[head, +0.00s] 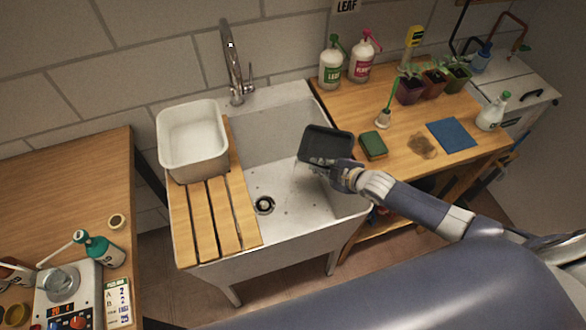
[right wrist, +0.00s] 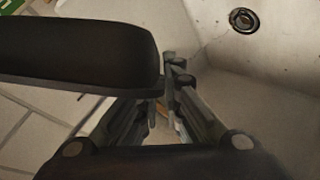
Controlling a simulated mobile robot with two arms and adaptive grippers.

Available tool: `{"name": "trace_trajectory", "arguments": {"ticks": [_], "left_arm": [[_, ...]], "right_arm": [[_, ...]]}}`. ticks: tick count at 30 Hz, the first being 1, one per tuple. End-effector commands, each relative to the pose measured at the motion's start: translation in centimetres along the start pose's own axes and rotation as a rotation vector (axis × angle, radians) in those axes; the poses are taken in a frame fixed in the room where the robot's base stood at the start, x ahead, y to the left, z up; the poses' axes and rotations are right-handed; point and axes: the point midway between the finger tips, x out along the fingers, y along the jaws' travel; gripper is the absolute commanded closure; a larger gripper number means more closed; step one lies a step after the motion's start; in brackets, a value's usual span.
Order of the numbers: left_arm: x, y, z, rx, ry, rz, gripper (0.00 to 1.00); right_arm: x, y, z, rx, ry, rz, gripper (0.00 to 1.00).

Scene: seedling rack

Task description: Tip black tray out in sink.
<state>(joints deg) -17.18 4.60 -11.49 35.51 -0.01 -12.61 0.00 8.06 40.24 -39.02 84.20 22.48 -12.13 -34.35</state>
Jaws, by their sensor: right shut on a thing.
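A black tray (head: 326,144) is held over the right part of the white sink (head: 280,188). My right gripper (head: 330,170) is shut on the tray's near edge. In the head view the tray's inside faces up toward the camera, and I cannot tell its exact tilt. In the right wrist view the tray (right wrist: 75,50) fills the upper left, beside the gripper fingers (right wrist: 165,95). The sink drain (head: 264,205) lies below and left of the tray, and it also shows in the right wrist view (right wrist: 243,20). Small dark specks lie on the basin floor. My left gripper is not in view.
A white tub (head: 193,138) stands on the slatted drainboard (head: 213,215) left of the basin. The faucet (head: 234,65) rises behind. The right counter holds a green sponge (head: 373,146), a brush (head: 385,112), a blue cloth (head: 451,135), a spray bottle (head: 492,112) and potted seedlings (head: 434,80).

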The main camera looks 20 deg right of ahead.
Motion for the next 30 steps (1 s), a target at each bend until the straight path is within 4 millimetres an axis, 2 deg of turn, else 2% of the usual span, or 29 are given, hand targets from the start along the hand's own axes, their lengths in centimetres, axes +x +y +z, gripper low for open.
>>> {"name": "trace_trajectory", "arguments": {"ticks": [30], "left_arm": [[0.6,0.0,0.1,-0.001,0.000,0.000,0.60]], "right_arm": [[1.7,-2.1,0.2,-0.110,-0.069,0.033,1.00]]}}
